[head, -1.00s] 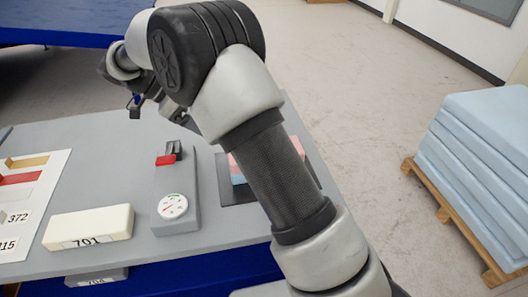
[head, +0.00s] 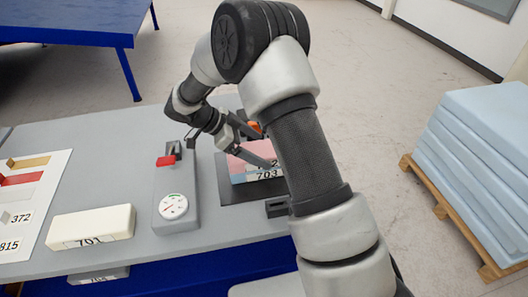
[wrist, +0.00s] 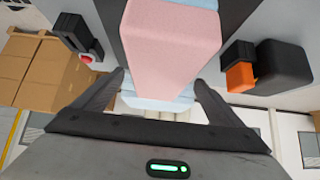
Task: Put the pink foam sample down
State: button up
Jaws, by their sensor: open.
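The pink foam sample (head: 250,150) rests on a light blue foam block marked 703 (head: 244,179), on a dark mat (head: 235,193) at the right of the grey table. The pink sample's own label is mostly hidden by a finger. My gripper (head: 262,150) is at the stack, close to the pink sample. In the wrist view the fingers of my gripper (wrist: 160,78) are spread apart, with the pink sample (wrist: 172,45) between and beyond them. Blue foam (wrist: 155,103) shows below the pink. I cannot tell whether a finger touches the foam.
A gauge device (head: 174,206) with a red part stands left of the mat. A white block marked 701 (head: 92,227) lies farther left, near a sheet with coloured strips (head: 35,200). A small dark block (head: 277,207) sits at the mat's front right. Blue foam slabs (head: 480,135) stand on a pallet at right.

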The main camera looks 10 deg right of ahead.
jog(key=shift+d+f, duration=0.35)
jog(key=shift+f, duration=0.05)
jog(key=c, duration=1.2)
